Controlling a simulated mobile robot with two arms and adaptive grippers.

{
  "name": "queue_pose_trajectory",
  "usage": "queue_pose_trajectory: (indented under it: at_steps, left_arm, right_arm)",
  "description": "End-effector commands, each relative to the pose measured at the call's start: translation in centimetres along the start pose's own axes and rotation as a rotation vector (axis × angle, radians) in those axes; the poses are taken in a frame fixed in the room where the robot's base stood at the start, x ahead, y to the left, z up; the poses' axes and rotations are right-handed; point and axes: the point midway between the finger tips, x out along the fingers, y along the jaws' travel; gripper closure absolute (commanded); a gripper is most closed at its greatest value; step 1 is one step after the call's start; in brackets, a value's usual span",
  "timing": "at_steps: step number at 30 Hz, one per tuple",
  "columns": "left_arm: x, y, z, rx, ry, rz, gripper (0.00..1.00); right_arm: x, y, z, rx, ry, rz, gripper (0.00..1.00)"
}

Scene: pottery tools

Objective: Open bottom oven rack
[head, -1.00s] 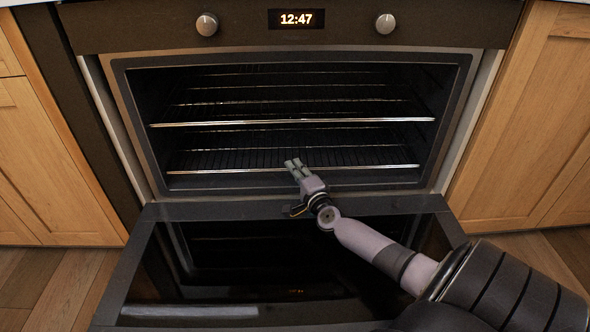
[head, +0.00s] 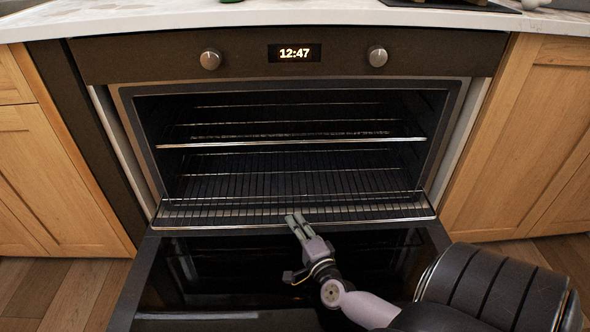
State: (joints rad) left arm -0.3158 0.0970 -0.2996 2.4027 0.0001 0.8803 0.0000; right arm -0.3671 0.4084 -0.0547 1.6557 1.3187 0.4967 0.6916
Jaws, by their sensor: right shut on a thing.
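The oven (head: 118,62) stands ahead with its door (head: 150,285) folded down open. The bottom rack (head: 200,208) is a wire grid that reaches forward to the oven's front opening. Its front bar lies just above the hinge side of the door. My right gripper (head: 296,222) is at the middle of this front bar and shut on it. The fingertips cover a small part of the bar. My left gripper is not in view.
The top rack (head: 290,141) sits further back inside the oven. Wooden cabinets stand at the left (head: 50,170) and right (head: 530,140). A pale countertop (head: 200,17) runs above the oven. Wooden floor shows on both sides of the door.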

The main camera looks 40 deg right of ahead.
Motion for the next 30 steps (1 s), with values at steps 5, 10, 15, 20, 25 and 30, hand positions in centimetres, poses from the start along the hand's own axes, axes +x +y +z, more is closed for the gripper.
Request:
queue_pose_trajectory:
  at_steps: [5,10,15,20,25,30]
  left_arm:
    - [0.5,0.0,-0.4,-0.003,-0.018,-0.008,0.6]
    - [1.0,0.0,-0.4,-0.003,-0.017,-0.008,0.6]
    - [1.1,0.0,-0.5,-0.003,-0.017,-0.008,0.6]
    - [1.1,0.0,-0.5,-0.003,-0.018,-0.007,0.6]
    - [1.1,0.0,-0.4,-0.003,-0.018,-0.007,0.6]
    - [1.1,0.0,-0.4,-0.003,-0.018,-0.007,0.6]
  right_arm:
    - [-3.8,0.0,1.5,0.005,-0.001,0.007,1.0]
    - [-5.7,0.1,2.3,0.002,-0.001,0.005,1.0]
    - [-6.4,0.2,2.7,0.002,-0.001,0.004,1.0]
    - [-6.5,0.2,2.7,0.002,-0.002,0.004,1.0]
    - [-6.5,0.2,2.7,0.002,-0.002,0.004,1.0]
    - [-6.4,0.2,2.7,0.002,-0.002,0.003,0.8]
